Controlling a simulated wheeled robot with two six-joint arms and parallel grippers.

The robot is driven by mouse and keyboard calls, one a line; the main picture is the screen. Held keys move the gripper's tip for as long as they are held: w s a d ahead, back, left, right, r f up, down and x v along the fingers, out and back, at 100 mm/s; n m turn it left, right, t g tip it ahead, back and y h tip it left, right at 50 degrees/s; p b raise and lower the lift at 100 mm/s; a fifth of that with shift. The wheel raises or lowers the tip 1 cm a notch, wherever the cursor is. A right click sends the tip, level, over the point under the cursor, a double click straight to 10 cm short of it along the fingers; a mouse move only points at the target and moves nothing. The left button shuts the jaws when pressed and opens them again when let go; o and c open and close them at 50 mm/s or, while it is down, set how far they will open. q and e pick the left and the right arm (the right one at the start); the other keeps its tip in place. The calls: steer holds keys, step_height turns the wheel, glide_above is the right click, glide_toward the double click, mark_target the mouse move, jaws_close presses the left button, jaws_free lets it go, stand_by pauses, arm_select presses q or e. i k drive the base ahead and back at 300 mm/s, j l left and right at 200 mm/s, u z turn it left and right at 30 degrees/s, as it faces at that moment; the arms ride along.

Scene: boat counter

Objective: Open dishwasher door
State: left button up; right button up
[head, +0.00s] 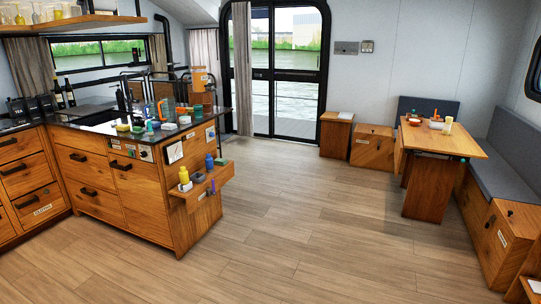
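Neither of my grippers shows in the head view. No door is clearly marked as the dishwasher's at this size. A wooden counter front at the left holds a tall closed panel (141,196) at its right end. A dark handle (121,165) sits near the top of this panel. A narrow strip with small labels and a dark part (146,153) runs above it. To its left are closed drawers (87,187) with dark handles. I cannot tell for sure which front is the dishwasher door.
Bottles stand on a side shelf (203,192) that juts from the counter's right end. Cups and small items crowd the dark countertop (98,126). The wooden floor (265,225) before the counter is clear. A table (440,140) and bench (490,170) stand at the right.

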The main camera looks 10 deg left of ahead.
mark_target(140, 189)
steer(key=i+j+u, duration=0.2)
steer(key=i+u, duration=0.2)
steer(key=i, duration=0.25)
steer(key=i+u, duration=0.4)
steer(key=i, duration=0.2)
steer(key=i+l+u, duration=0.25)
steer(key=i+u, duration=0.15)
steer(key=i, duration=0.25)
